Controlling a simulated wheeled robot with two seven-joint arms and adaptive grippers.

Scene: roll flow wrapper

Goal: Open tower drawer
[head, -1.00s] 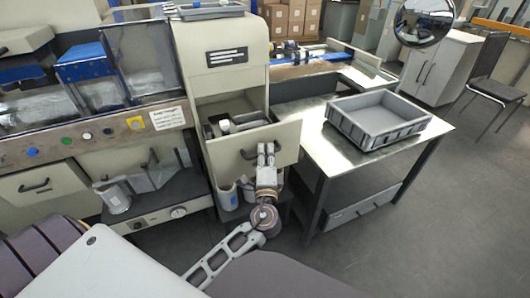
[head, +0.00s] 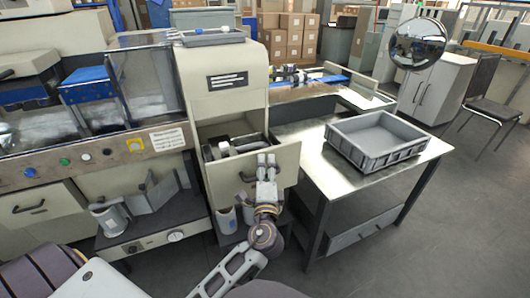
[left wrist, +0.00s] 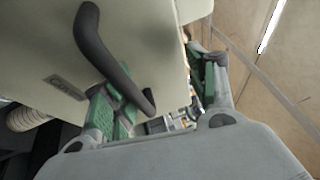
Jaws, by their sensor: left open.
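The tower drawer (head: 232,174) stands pulled out of the beige tower (head: 222,88), with grey and white items (head: 232,147) inside. Its dark handle (head: 247,178) is on the front panel, left of my gripper. My left gripper (head: 267,160) is open at the drawer front, with its fingertips near the top edge. In the left wrist view, the handle (left wrist: 112,55) crosses the beige panel close to one green-padded finger of my left gripper (left wrist: 155,95). The other finger is past the panel's edge. I cannot tell whether either finger touches. My right gripper is out of view.
A metal table (head: 305,176) with an empty grey crate (head: 376,141) stands right of the drawer. White containers (head: 227,219) sit below the drawer. A metal jug (head: 109,218) stands on a lower shelf at left. The floor at right is mostly clear.

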